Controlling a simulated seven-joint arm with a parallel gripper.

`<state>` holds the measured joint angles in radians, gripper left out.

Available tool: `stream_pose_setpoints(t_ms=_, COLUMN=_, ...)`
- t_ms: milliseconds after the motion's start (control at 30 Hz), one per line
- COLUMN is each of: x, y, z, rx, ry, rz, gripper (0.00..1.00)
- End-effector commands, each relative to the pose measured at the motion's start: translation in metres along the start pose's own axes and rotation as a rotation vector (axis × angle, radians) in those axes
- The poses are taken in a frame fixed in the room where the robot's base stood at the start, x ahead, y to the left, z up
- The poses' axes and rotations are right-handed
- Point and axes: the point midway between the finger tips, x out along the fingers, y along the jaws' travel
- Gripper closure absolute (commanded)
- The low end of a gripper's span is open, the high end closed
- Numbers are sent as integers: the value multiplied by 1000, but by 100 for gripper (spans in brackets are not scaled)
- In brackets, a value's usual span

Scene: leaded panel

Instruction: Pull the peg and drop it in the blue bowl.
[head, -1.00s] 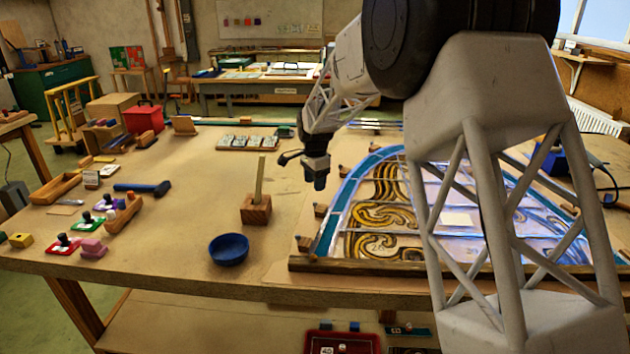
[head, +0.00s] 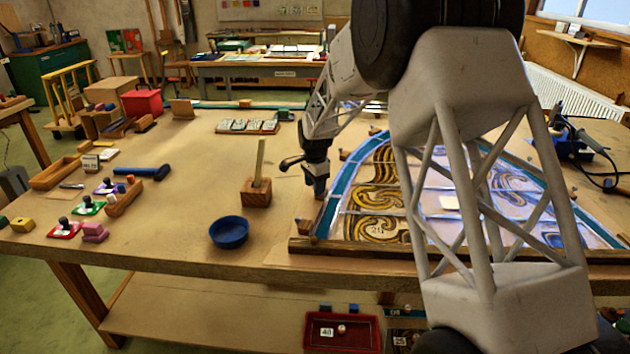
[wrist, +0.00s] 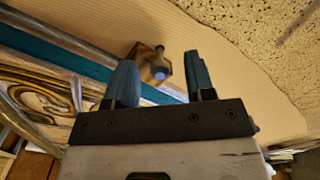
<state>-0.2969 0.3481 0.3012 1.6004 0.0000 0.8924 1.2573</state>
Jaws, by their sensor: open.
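My gripper (head: 319,188) is open, pointing down by the left edge of the leaded panel. In the wrist view, a small wooden block with a grey, round-ended peg (wrist: 157,66) stands beside the panel's blue border, beyond and between the open fingers (wrist: 160,78). The fingers do not hold it. In the head view, a tall pale wooden stick (head: 260,158) stands upright in a wooden block (head: 257,193), left of my gripper. I cannot tell for certain which one the task calls the peg. The blue bowl (head: 229,232) sits near the table's front edge and looks empty.
The leaded panel (head: 375,200) lies right of my gripper, with a wooden strip (head: 350,250) along its front. The table between hammer and stick block is clear.

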Motion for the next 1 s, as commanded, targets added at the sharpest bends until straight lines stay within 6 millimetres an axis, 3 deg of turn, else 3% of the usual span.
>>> stream_pose_setpoints(t_ms=233, x=0, y=0, z=0, rx=0, ry=0, rz=0, gripper=52)
stream_pose_setpoints(t_ms=500, x=0, y=0, z=0, rx=0, ry=0, rz=0, gripper=94)
stream_pose_setpoints(t_ms=567, x=0, y=0, z=0, rx=0, ry=0, rz=0, gripper=100)
stream_pose_setpoints(t_ms=600, x=0, y=0, z=0, rx=0, ry=0, rz=0, gripper=86)
stream_pose_setpoints(t_ms=700, x=0, y=0, z=0, rx=0, ry=0, rz=0, gripper=100)
stream_pose_setpoints(t_ms=733, x=0, y=0, z=0, rx=0, ry=0, rz=0, gripper=100)
stream_pose_setpoints(t_ms=767, x=0, y=0, z=0, rx=0, ry=0, rz=0, gripper=83)
stream_pose_setpoints(t_ms=867, x=0, y=0, z=0, rx=0, ry=0, rz=-1, gripper=99)
stream_pose_setpoints(t_ms=1000, x=0, y=0, z=0, rx=0, ry=0, rz=-1, gripper=100)
